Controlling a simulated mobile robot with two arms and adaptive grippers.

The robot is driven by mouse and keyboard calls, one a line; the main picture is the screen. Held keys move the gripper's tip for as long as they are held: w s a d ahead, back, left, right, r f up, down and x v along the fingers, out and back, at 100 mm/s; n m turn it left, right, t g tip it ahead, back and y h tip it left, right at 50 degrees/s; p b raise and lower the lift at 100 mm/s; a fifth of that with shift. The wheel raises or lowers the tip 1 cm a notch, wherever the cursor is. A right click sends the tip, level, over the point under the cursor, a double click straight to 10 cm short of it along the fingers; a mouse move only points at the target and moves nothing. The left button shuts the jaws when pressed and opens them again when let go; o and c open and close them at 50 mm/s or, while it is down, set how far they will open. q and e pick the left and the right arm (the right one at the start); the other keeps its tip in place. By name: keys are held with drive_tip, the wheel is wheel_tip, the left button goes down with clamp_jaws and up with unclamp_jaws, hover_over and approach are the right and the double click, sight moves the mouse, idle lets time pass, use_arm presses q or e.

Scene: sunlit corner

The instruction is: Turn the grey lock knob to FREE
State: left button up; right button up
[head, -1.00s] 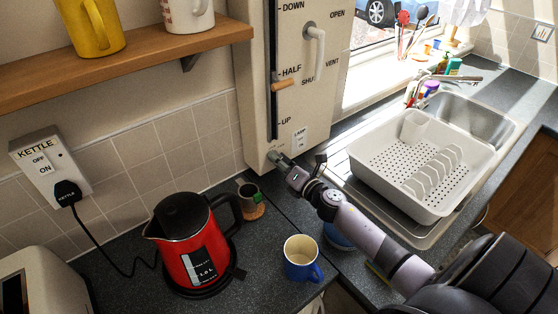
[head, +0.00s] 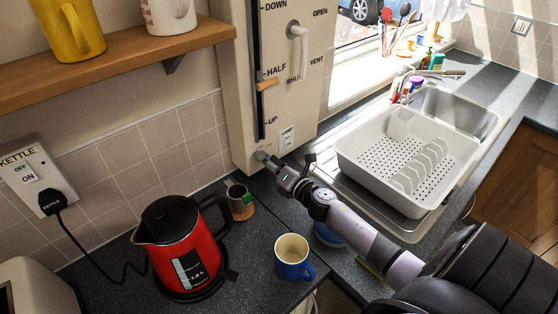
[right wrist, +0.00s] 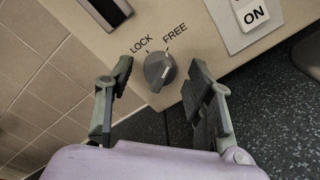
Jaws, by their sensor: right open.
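The grey lock knob (right wrist: 159,71) sits on the cream panel's lower part, below the printed words LOCK and FREE. I cannot tell for sure which word its pointer faces. My right gripper (right wrist: 157,82) is open, with one finger on each side of the knob in the right wrist view. Gaps show between the fingers and the knob, and nothing is held. In the head view the right gripper (head: 268,160) is at the panel's lower edge, and the knob cannot be made out behind it. My left gripper is not in view.
The cream panel (head: 240,120) has a slider, a white handle (head: 297,32) and a lamp switch (head: 287,138). A dish rack (head: 365,155) is at the right.

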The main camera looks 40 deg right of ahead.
drive_tip(key=s, duration=1.1)
drive_tip(key=shift+s+d+r, duration=0.25)
drive_tip(key=shift+r, duration=0.1)
drive_tip(key=shift+f, duration=0.1)
